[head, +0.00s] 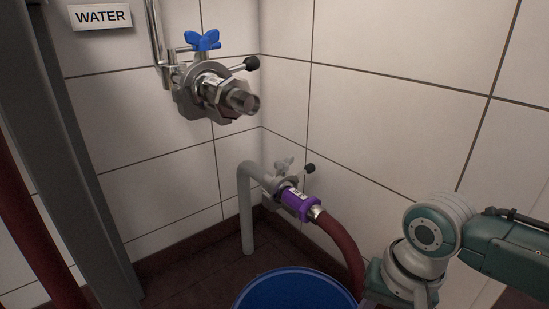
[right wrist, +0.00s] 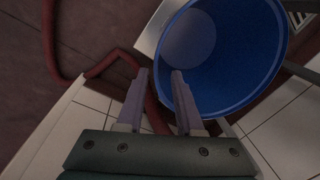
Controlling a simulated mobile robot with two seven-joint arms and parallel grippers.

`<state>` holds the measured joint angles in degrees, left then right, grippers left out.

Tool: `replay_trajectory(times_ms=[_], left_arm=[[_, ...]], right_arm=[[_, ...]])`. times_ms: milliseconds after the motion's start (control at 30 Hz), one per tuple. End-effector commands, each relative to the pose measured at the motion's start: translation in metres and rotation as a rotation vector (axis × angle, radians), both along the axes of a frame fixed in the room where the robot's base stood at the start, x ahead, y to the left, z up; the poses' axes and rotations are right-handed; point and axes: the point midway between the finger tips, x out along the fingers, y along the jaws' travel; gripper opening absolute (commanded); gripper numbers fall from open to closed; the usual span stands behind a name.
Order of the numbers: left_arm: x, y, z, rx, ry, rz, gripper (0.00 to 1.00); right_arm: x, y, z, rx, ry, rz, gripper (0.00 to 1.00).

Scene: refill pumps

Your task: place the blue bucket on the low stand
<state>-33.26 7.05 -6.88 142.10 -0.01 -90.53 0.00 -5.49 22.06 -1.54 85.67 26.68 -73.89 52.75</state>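The blue bucket (head: 297,289) is at the bottom edge of the head view, open side up and cut off by the frame. In the right wrist view the bucket (right wrist: 235,60) fills the upper right. My right gripper (right wrist: 159,75) is open, with its fingers apart at the bucket's near rim. One finger overlaps the bucket's opening and the other shows outside it; contact cannot be told. A pale flat-edged surface (right wrist: 152,30) shows beside the bucket; I cannot tell whether it is the low stand. My left gripper is out of view.
A red hose (head: 345,245) runs from the purple coupling (head: 298,203) on a grey pipe down beside the bucket. A valve with a blue handle (head: 203,41) is on the tiled wall above, near a WATER sign (head: 101,17). A grey post (head: 75,150) stands at left.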

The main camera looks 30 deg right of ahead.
Motion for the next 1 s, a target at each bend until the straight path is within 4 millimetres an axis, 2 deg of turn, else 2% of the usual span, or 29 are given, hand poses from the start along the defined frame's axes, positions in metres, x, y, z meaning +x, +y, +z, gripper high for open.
replay_trajectory(times_ms=[33, 100, 200, 367, 467, 533, 700, 833, 1000], left_arm=[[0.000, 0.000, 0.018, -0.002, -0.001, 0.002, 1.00], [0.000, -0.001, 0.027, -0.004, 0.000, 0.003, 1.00], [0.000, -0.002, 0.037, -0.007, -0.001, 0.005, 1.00], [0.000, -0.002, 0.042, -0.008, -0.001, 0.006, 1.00], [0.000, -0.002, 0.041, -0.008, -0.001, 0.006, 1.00], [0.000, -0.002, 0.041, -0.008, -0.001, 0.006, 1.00], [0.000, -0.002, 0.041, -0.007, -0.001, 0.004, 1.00], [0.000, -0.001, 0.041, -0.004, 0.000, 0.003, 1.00], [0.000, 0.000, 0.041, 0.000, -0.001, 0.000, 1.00]], right_arm=[[-0.002, -0.001, 0.021, -0.001, 0.001, 0.000, 0.36], [-0.003, -0.002, 0.033, 0.000, 0.000, 0.000, 0.36], [-0.004, -0.003, 0.045, 0.001, 0.001, 0.000, 0.36], [-0.008, 0.001, 0.054, -0.004, -0.004, 0.039, 0.36], [-0.017, 0.023, 0.062, -0.027, -0.030, 0.210, 0.36], [-0.028, 0.044, 0.073, -0.059, -0.064, 0.397, 0.36], [-0.054, 0.086, 0.118, -0.166, -0.164, 0.818, 0.36], [-0.066, 0.097, 0.150, -0.240, -0.214, 1.001, 0.36], [-0.071, 0.100, 0.166, -0.281, -0.234, 1.082, 0.36]])
